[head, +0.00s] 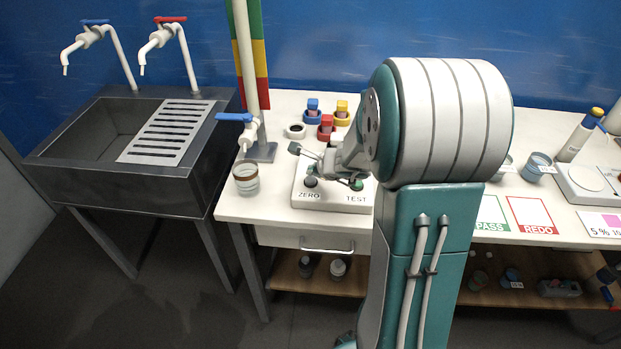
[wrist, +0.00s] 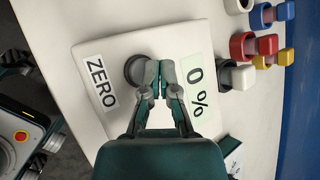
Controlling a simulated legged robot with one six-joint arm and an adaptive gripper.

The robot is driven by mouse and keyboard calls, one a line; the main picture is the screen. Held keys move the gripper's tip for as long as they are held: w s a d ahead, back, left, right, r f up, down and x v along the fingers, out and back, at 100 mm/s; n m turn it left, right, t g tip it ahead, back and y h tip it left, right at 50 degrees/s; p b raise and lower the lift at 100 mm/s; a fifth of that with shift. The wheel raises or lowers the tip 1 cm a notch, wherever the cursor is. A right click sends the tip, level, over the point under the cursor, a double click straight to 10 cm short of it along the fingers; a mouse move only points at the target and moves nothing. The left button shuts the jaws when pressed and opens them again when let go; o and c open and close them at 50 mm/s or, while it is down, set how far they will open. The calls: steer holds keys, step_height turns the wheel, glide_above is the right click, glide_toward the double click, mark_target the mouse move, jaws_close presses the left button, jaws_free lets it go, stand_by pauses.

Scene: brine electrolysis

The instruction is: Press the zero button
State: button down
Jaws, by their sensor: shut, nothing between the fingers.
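The white meter box (head: 333,201) stands on the bench with ZERO and TEST labels on its front. The zero button (head: 310,182) is a dark round knob above the ZERO label. It also shows in the wrist view (wrist: 134,69), beside the ZERO label (wrist: 100,82). The display (wrist: 197,87) reads 0 %. The green test button (head: 356,185) sits at the right. My gripper (wrist: 158,70) is shut and empty, its fingertips over the right edge of the zero button. I cannot tell whether they touch it. My arm hides part of the box in the head view.
A banded cup (head: 246,178) stands left of the box, under a blue-handled tap (head: 235,117). Blue (head: 313,108), red (head: 326,128) and yellow (head: 342,112) pieces stand behind. PASS (head: 490,215) and REDO (head: 531,214) cards lie right. A sink (head: 110,155) is at left.

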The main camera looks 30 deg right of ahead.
mark_target(312, 180)
steer(key=shift+r, duration=2.55)
steer(key=shift+a, duration=0.1)
steer(key=s+a+r+n+g+y, duration=0.2)
steer(key=s+a+r+n, duration=0.6)
steer(key=s+a+n, duration=0.45)
steer(key=s+a+r+n+g+h, duration=0.1)
steer(key=s+a+r+n+h, duration=0.1)
steer(key=s+n, duration=1)
steer(key=shift+s+n+g+h, duration=0.3)
steer(key=shift+n+h, duration=0.15)
steer(key=shift+h, duration=0.15)
